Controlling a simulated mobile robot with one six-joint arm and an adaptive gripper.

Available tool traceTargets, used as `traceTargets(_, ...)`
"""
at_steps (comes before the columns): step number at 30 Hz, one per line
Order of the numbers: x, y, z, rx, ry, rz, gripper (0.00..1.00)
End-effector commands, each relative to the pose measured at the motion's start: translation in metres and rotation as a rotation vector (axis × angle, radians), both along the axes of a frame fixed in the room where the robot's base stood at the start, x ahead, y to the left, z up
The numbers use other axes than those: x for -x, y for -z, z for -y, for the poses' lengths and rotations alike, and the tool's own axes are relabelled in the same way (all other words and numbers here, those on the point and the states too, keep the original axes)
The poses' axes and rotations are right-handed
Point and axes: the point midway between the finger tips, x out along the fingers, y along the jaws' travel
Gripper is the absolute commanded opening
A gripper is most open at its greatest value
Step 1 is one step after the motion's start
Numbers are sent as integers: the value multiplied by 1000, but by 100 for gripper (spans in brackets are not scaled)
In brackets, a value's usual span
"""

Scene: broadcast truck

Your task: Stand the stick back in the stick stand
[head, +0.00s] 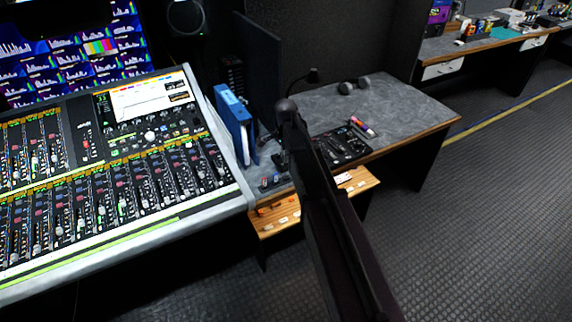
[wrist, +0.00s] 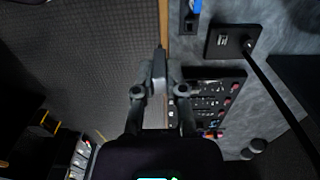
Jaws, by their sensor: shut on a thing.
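In the wrist view my gripper (wrist: 160,76) is shut on a small dark grey stick (wrist: 159,64), whose narrow end points toward the top of the picture. The stick is above the wood-trimmed front edge of the grey desk; its height over the desk is hard to judge. A small black block with a blue piece (wrist: 193,8), possibly the stick stand, is at the top edge, partly cut off. My arm hides the held stick there.
A black control panel (head: 342,147) lies on the grey desk (head: 405,108). A square black base (wrist: 231,41) with a thin rod stands close to the right of the stick. A blue binder (head: 234,122) stands beside the mixing console (head: 110,185). The desk's far right is mostly clear.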

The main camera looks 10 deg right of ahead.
Motion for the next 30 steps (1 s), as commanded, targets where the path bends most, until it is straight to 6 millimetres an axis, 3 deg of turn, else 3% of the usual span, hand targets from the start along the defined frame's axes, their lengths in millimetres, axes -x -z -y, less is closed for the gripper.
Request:
traceTargets(1, -14, 18, 2, 0, 0, 0, 0)
traceTargets(10, -55, 55, 12, 0, 1, 0, 0)
traceTargets(17, -65, 62, 15, 0, 0, 0, 0)
traceTargets(30, -65, 62, 14, 0, -1, 0, 0)
